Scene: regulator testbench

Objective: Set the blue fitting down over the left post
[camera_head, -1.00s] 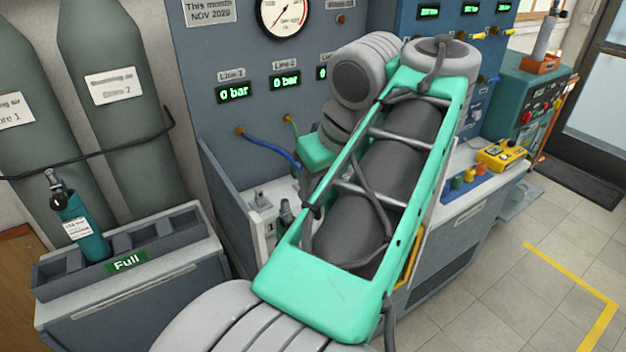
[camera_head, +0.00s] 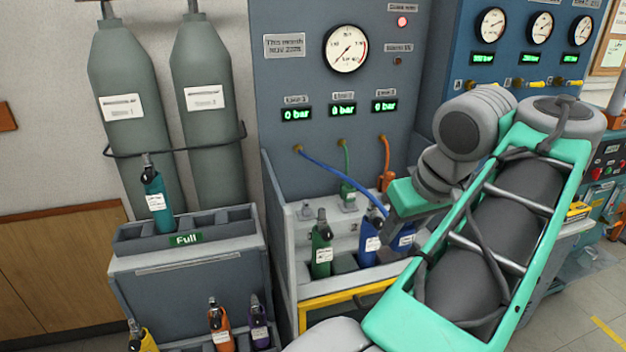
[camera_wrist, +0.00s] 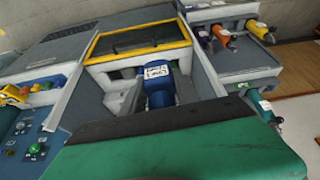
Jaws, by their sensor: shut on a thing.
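My gripper (camera_head: 390,226) is at the right of the bench in the head view, its fingers mostly hidden by my green hand. The blue hose (camera_head: 338,178) runs from the panel to my gripper, which is shut on the blue fitting at its end. The left post (camera_head: 306,211) is a small grey stub on the bench's back ledge, bare, left of the gripper. In the wrist view my green hand (camera_wrist: 180,150) fills the bottom.
A green cylinder (camera_head: 321,246) and a blue cylinder (camera_head: 370,240) stand in the bench slots below the ledge. The rack marked Full (camera_head: 187,239) holds a teal cylinder (camera_head: 157,200).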

